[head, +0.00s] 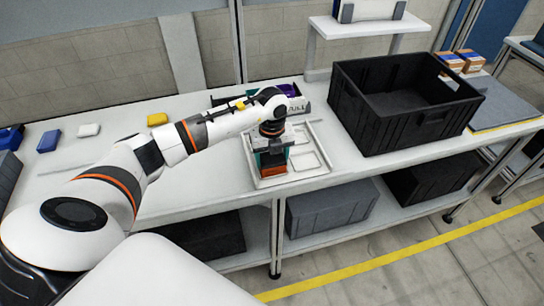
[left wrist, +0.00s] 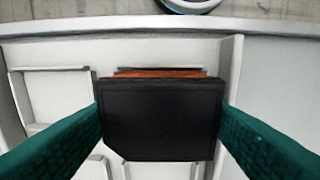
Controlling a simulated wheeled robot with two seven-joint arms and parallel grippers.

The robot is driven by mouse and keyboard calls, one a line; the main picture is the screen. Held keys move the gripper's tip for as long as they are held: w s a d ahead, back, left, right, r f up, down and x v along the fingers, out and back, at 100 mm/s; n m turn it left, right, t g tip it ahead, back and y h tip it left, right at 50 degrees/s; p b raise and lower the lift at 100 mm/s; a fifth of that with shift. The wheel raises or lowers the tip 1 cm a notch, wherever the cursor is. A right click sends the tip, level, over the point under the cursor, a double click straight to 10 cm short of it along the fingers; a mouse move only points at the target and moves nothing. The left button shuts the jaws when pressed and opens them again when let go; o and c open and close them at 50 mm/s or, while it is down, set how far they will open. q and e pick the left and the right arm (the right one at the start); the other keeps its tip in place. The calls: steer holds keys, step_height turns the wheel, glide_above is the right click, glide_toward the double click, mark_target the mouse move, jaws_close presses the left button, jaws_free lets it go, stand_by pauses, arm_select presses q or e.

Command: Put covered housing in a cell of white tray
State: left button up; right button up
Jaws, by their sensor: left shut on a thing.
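The covered housing has a black top in the left wrist view (left wrist: 160,120), with an orange edge behind it. In the head view its orange side (head: 273,170) shows below the gripper. My left gripper (head: 271,157) is shut on it, with one teal finger on each side. The white tray (head: 322,160) lies under the gripper on the bench, and its walls and cells show in the left wrist view (left wrist: 228,75). The housing is over the tray's left part; I cannot tell whether it touches the cell floor. My right gripper is not in view.
A large black crate (head: 405,125) stands right of the tray. A dark bin (head: 292,103) with purple and green contents sits behind it. Blue (head: 48,141), white (head: 88,130) and yellow (head: 157,119) pieces lie at the left. The bench between them and the tray is largely clear.

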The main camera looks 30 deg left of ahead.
arm_select(q)
steer(key=o, duration=1.1)
step_height(320, 180, up, 12)
steer(key=shift+r+b, duration=0.1)
steer(key=shift+b, duration=0.85)
